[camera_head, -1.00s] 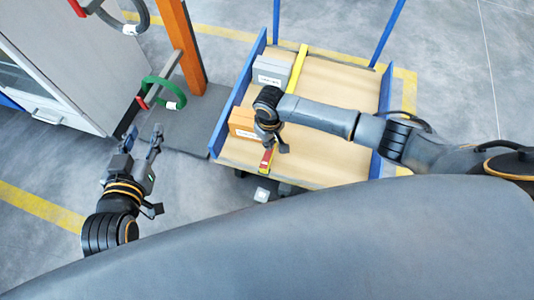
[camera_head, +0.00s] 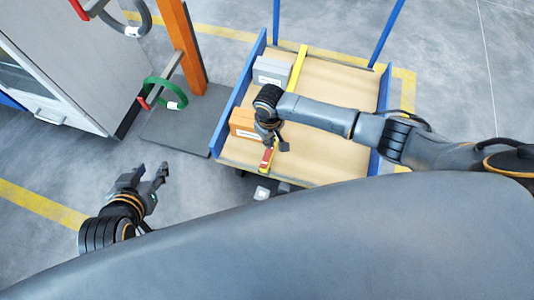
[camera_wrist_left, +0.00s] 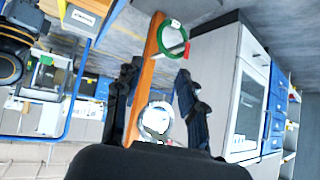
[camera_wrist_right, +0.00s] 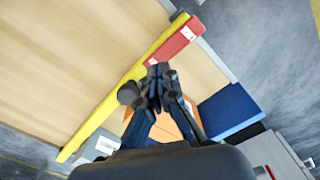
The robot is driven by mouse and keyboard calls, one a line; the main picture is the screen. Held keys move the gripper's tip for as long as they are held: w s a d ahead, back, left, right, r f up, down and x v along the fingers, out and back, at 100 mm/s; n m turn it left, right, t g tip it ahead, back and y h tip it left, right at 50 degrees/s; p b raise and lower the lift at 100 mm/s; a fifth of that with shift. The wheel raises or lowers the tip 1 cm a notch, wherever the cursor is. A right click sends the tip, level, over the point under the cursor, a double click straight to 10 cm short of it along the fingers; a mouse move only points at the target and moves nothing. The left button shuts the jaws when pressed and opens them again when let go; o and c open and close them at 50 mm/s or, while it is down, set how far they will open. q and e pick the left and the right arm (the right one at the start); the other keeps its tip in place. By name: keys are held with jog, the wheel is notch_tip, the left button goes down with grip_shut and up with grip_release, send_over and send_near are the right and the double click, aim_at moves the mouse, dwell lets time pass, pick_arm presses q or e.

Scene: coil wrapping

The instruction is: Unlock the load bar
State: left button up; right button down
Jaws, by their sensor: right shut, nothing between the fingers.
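The yellow load bar (camera_head: 297,70) lies across the wooden deck of the cart. Its red end section (camera_head: 267,157) with a white label is at the near side, and it also shows in the right wrist view (camera_wrist_right: 180,38). My right gripper (camera_head: 275,145) is above the deck, close to this red section. In the right wrist view its fingertips (camera_wrist_right: 158,72) are together and empty beside the bar; I cannot tell if they touch it. My left gripper (camera_head: 152,174) is open and empty over the floor, left of the cart.
An orange box (camera_head: 243,122) and a grey box (camera_head: 271,71) sit on the cart's left side by the blue side rail (camera_head: 240,92). A green coil (camera_head: 172,88) hangs by the orange post (camera_head: 184,45). A grey cabinet (camera_head: 75,55) stands at left. Floor around my left gripper is free.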

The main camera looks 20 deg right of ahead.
aim_at(269, 151)
jog(key=shift+r+p, duration=0.75)
jog(key=shift+p, duration=0.1)
jog(key=shift+r+p, duration=0.7)
jog(key=shift+p, duration=0.15)
pick_arm(q)
jog(key=s+a+f+g+y+p, duration=0.1)
jog(key=s+a+f+g, duration=0.2)
jog(key=s+g, duration=0.3)
jog(key=s, duration=0.4)
pick_arm(e)
jog(key=shift+r, duration=0.35)
pick_arm(q)
jog(key=shift+a, duration=0.1)
